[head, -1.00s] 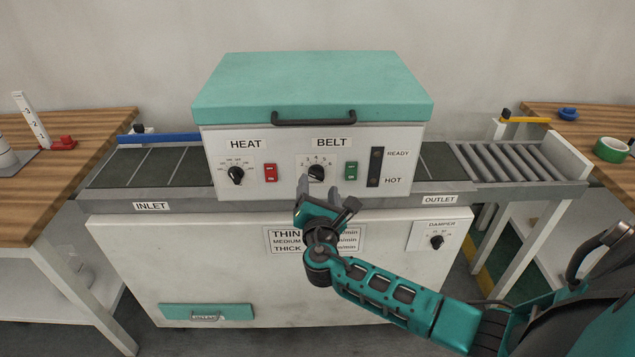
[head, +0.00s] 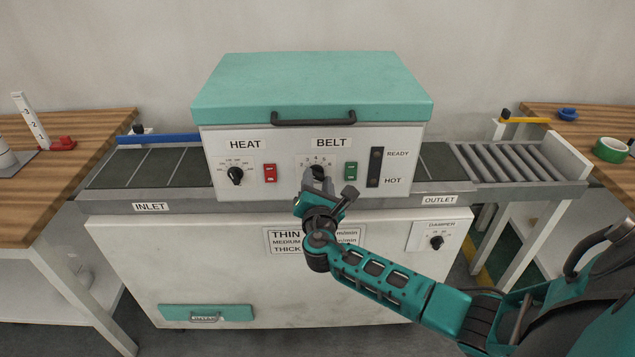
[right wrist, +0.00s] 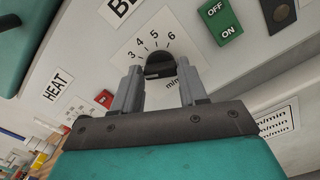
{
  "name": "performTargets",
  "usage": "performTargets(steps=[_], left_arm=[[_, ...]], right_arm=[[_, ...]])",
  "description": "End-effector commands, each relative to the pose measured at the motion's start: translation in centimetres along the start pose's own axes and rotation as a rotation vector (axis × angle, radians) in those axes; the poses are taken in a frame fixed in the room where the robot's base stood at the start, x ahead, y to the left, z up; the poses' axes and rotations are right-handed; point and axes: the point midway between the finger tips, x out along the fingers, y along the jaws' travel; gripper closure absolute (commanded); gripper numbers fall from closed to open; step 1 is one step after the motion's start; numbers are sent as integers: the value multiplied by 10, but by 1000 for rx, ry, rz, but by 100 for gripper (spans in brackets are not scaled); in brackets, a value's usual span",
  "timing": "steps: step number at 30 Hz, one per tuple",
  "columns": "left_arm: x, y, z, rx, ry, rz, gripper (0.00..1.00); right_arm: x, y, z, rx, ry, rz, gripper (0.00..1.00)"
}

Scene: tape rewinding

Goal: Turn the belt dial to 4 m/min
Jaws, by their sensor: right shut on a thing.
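The black belt dial (right wrist: 160,64) sits on its white scale plate, under the BELT label (head: 331,142) on the machine's front panel. The numbers 3, 4, 5 and 6 show around it in the right wrist view. My right gripper (head: 318,178) reaches the dial from the front and is shut on it, one finger on each side. In the head view the fingers hide most of the dial. I cannot tell which number its pointer marks. My left gripper is not in view.
A green switch (head: 351,171) and a READY/HOT indicator (head: 375,167) are right of the dial. A red switch (head: 270,173) and the heat dial (head: 236,175) are left. The teal hood's handle (head: 313,118) juts out above. The damper knob (head: 436,242) is lower right.

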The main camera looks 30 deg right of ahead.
Motion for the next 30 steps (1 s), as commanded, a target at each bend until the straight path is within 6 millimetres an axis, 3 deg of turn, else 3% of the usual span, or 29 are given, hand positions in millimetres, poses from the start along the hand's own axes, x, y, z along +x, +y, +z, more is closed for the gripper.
performTargets(steps=[5, 17, 30], left_arm=[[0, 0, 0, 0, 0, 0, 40], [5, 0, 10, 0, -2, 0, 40], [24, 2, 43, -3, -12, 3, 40]], right_arm=[[0, 0, 0, 0, 0, 0, 88], [0, -2, -2, 86, 0, 0, 88], [0, -4, -5, 455, -1, 0, 88]])
